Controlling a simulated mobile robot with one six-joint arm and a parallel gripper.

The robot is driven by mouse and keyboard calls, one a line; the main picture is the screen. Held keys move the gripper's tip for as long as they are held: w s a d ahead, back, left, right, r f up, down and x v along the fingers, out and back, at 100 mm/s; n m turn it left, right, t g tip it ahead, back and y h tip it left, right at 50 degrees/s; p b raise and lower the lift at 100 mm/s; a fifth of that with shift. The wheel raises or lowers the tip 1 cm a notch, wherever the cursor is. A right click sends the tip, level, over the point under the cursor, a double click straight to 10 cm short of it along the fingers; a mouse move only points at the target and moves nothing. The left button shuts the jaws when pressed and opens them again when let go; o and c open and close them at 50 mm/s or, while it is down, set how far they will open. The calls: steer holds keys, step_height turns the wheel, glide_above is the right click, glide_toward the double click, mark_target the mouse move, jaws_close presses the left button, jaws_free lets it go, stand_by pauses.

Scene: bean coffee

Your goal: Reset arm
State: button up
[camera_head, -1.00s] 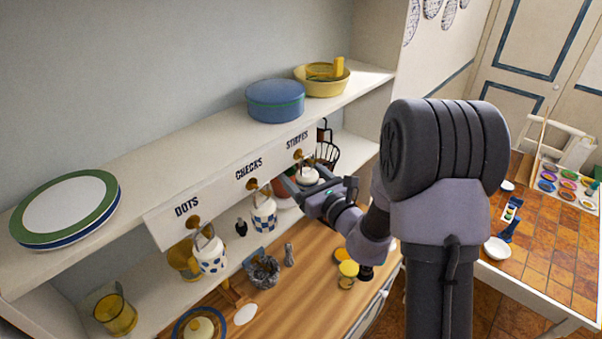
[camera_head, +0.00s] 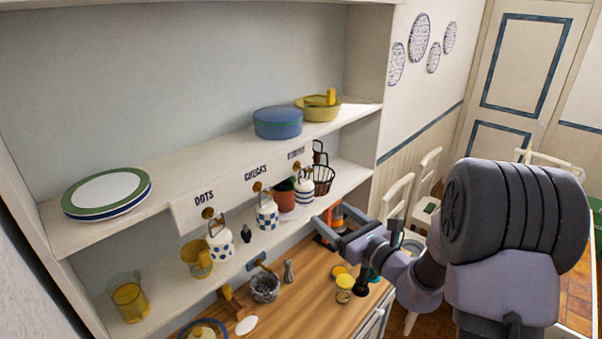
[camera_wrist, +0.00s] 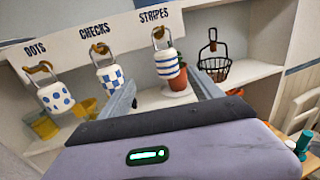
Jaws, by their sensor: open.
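My gripper (camera_head: 335,232) is open and empty, in the air right of the shelf and above the counter's right end. Its two fingers show spread apart in the wrist view (camera_wrist: 165,92). Three white and blue jars hang at the labelled board: a dotted jar (camera_head: 221,244) at DOTS, a checked jar (camera_head: 267,214) at CHECKS and a striped jar (camera_head: 304,190) at STRIPES. The wrist view shows the dotted jar (camera_wrist: 55,98), checked jar (camera_wrist: 110,76) and striped jar (camera_wrist: 166,63) beyond the fingers. The gripper is apart from all of them.
A wire basket (camera_head: 323,180) and a terracotta pot (camera_head: 285,199) are near the striped jar. On the wooden counter (camera_head: 300,285) stand a grey mortar (camera_head: 265,287) and a yellow-lidded jar (camera_head: 344,288). White chairs (camera_head: 398,195) stand to the right.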

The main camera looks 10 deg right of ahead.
steer(key=s+a+f+n+g+y+b, duration=0.4)
steer(key=s+a+n+g+b, duration=0.25)
steer(key=a, duration=0.45)
steer(key=s+a+f+n+g+h+b, duration=0.1)
steer(key=s+a+f+n+g+b, duration=0.2)
steer(key=s+f+n+b, duration=0.3)
steer(key=s+a+f+n+g+b, duration=0.2)
steer(key=s+a+f+n+b, duration=0.3)
steer(key=s, duration=0.4)
steer(key=s+d+f+n+t+h+b, duration=0.1)
steer(key=s+d+f+n+h+b, duration=0.7)
steer(key=s+d+f+b, duration=0.3)
step_height(320, 180, down, 2)
steer(key=n+b, duration=0.1)
steer(key=b, duration=0.2)
steer(key=shift+d+h, duration=0.25)
steer(key=shift+h, duration=0.15)
